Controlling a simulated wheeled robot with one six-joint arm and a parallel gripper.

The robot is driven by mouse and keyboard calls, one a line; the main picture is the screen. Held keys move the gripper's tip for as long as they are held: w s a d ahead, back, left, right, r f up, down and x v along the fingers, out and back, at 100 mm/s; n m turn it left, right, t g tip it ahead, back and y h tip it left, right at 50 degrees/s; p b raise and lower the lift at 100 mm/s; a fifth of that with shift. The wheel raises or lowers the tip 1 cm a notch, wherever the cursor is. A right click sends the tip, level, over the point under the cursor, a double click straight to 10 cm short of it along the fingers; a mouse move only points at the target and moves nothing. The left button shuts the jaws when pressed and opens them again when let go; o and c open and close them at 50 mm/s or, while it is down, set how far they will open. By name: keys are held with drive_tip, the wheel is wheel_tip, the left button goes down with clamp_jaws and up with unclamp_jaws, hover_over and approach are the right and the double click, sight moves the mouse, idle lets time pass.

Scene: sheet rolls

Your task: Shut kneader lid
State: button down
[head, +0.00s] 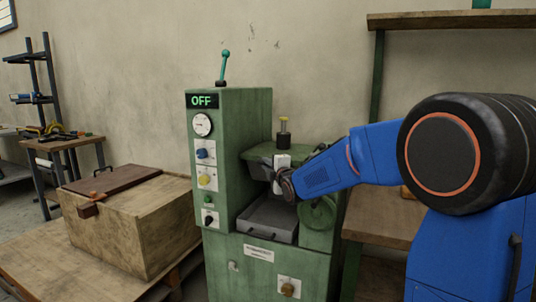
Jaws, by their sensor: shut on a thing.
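The green machine (230,165) stands in the middle of the head view, with a lit OFF sign on its tall left part. A darker green lid-like piece (262,158) sits over the opening on its right part, and I cannot tell how far it is open. My gripper (281,178) is at the front of this piece, beside a small white part. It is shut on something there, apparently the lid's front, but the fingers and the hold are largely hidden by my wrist.
A grey tray (268,219) lies below the opening. A green handwheel (318,215) is to its right. A wooden chest (145,225) with a brown lid stands at left. A wooden shelf unit (375,228) is at right, partly behind my blue arm.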

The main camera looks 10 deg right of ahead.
drive_tip(key=shift+f, duration=0.7)
drive_tip(key=c, duration=1.7)
unclamp_jaws()
drive_tip(key=shift+r, duration=0.2)
drive_tip(key=shift+s, duration=0.1)
drive_tip(key=s+d, duration=0.1)
drive_tip(key=s, duration=1)
drive_tip(key=s+d, duration=0.1)
drive_tip(key=s, duration=0.5)
drive_tip(key=shift+d+r, duration=0.3)
drive_tip(key=shift+d, duration=0.05)
